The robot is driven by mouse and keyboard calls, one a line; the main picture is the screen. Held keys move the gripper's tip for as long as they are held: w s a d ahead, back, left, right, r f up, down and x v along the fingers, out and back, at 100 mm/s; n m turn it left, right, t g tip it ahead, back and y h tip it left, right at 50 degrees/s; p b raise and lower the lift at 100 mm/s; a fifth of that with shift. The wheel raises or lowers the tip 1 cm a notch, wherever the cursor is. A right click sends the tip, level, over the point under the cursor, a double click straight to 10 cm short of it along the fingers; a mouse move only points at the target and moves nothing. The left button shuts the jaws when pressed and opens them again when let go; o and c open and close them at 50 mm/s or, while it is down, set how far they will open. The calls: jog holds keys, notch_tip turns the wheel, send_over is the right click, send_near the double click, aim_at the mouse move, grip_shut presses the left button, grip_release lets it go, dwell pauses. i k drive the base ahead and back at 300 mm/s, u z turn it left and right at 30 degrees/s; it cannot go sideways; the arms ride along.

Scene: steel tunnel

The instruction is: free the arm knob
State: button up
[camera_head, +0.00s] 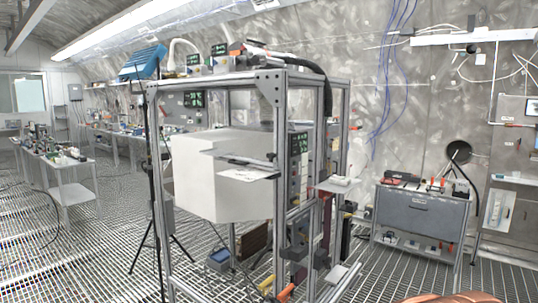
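A tall aluminium-profile frame (279,181) stands in the middle of the view, with a large pale box (208,178) inside it. A flat arm-like shelf with a white sheet (247,175) juts out in front of the box. Dark clamp-like parts (296,252) sit low on the frame's front right side. A small orange part (286,292) shows below them; I cannot tell whether it is a knob. No arm knob can be made out for certain. My gripper is not in view. A blurred copper-coloured shape at the bottom right edge cannot be identified.
A grey cabinet (421,218) with tools on top stands at the right wall. Long benches (67,190) with equipment run along the left. A black tripod (151,225) stands beside the frame. Blue cables hang on the back wall. The grated floor (90,255) is open at front left.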

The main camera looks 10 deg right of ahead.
aim_at(270, 156)
jog(key=k, duration=0.65)
jog(key=u, duration=0.6)
jog(key=i, duration=0.75)
jog(key=u, duration=0.75)
jog(key=i, duration=0.55)
jog(key=z, duration=0.05)
